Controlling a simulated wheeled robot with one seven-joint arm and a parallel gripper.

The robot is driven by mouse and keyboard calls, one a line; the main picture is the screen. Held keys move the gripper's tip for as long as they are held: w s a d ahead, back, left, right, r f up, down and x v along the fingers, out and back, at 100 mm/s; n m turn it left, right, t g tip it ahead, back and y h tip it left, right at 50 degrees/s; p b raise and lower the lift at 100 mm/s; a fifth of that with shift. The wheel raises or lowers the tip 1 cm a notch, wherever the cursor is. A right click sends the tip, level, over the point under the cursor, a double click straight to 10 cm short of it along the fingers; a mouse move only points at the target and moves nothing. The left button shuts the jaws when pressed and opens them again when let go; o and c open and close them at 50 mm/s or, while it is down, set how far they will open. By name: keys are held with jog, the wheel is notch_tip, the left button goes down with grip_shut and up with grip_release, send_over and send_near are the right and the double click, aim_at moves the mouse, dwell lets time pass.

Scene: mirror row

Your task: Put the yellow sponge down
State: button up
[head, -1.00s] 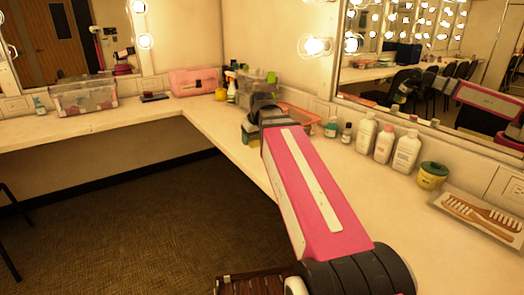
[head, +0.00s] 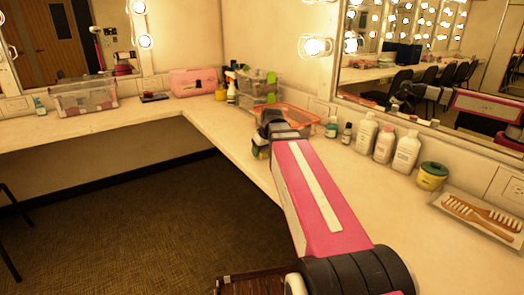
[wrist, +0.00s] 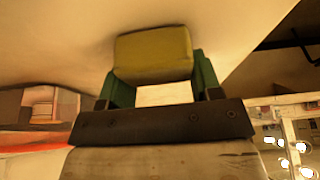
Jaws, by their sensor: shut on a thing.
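The yellow sponge (wrist: 152,55) is a blocky piece between the green fingers of my gripper (wrist: 153,82) in the wrist view. The gripper is shut on it. The pale counter (wrist: 60,35) fills the view behind the sponge; I cannot tell whether the sponge touches it. In the head view my gripper (head: 260,152) is at the counter's front edge, just past the inner corner and in front of the orange-rimmed bin. My arm hides most of the sponge there.
The orange-rimmed bin (head: 305,114) stands right behind my gripper, with stacked clear boxes (head: 258,86) beyond. White bottles (head: 384,143), a yellow tub with green lid (head: 432,177) and a brush tray (head: 447,205) line the right counter. Bare counter lies in front of them.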

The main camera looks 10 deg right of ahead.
jog(key=shift+f, duration=0.1)
jog(key=o, duration=0.9)
jog(key=v, duration=1.2)
